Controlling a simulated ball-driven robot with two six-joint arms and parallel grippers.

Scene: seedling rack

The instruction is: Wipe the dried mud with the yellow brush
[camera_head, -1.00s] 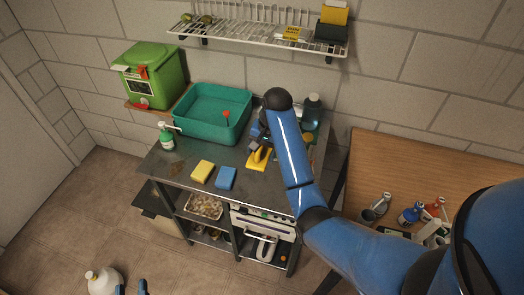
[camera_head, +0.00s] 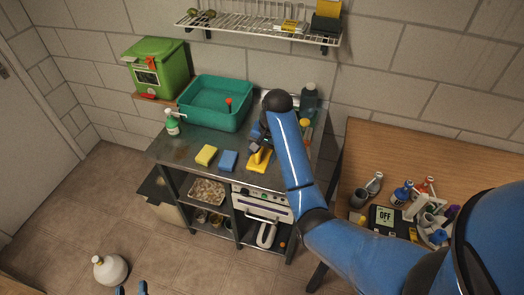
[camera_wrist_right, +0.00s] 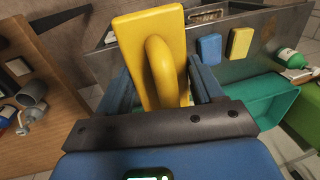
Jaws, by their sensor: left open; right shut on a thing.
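The yellow brush (camera_head: 260,159) is in my right gripper (camera_head: 262,146), over the right part of the metal counter (camera_head: 228,137). In the right wrist view the brush (camera_wrist_right: 150,55), with its looped handle, sits between the two fingers of my right gripper (camera_wrist_right: 163,88), which is shut on it. The dried mud looks like a faint brown patch (camera_head: 181,154) at the counter's left front, well left of the brush. My left gripper (camera_head: 132,289) is open and empty at the bottom edge, low in front of the counter. Whether the brush touches the counter is unclear.
A yellow sponge (camera_head: 206,155) and a blue sponge (camera_head: 228,160) lie between the mud and the brush. A green soap bottle (camera_head: 172,124) and teal basin (camera_head: 213,121) stand behind. A white jug (camera_head: 110,269) is on the floor. A cluttered wooden table (camera_head: 390,150) is at right.

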